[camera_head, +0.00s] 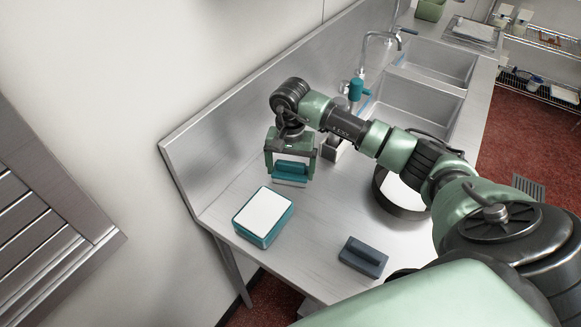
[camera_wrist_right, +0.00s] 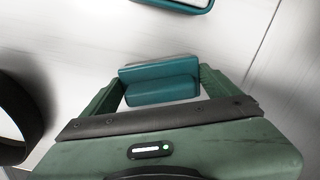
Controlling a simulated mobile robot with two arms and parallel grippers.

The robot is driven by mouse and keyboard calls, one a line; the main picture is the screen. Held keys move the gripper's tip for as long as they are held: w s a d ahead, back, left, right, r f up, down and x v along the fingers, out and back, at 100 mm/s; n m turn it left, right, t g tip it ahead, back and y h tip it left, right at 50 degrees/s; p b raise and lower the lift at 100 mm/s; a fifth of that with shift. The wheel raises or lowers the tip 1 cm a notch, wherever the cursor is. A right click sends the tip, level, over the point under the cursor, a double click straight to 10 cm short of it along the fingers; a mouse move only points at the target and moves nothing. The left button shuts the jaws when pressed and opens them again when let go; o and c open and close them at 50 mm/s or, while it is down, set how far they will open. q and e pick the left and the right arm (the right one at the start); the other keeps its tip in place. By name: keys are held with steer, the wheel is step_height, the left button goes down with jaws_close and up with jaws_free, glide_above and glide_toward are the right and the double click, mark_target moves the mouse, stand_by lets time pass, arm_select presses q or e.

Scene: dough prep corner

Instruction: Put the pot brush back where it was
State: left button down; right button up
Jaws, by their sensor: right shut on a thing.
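The pot brush (camera_head: 291,170) looks like a teal block with a raised grip and a pale underside. My right gripper (camera_head: 290,160) is shut on it, with the arm reaching in from the right, and holds it over the far left part of the steel counter. In the right wrist view the teal brush (camera_wrist_right: 160,82) sits between the fingers of the gripper (camera_wrist_right: 160,95). Its underside is mostly hidden there, and I cannot tell how high it is. My left gripper is not in view.
A teal tray with a white top (camera_head: 263,215) lies on the counter (camera_head: 310,235), nearer than the brush. A dark grey block with a grip (camera_head: 363,256) lies at the front. A dark round pan (camera_head: 402,207) stands under my forearm. A teal-topped bottle (camera_head: 356,89) stands by the sinks (camera_head: 418,98).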

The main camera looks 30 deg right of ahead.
mark_target(291, 164)
steer(key=shift+f, duration=0.15)
steer(key=o, duration=0.9)
steer(key=shift+r, duration=0.35)
step_height(291, 164, up, 11)
steer(key=b, duration=0.3)
steer(key=shift+f+b, duration=0.15)
steer(key=shift+b, duration=0.15)
steer(key=shift+s+r, duration=0.1)
steer(key=shift+r, duration=0.45)
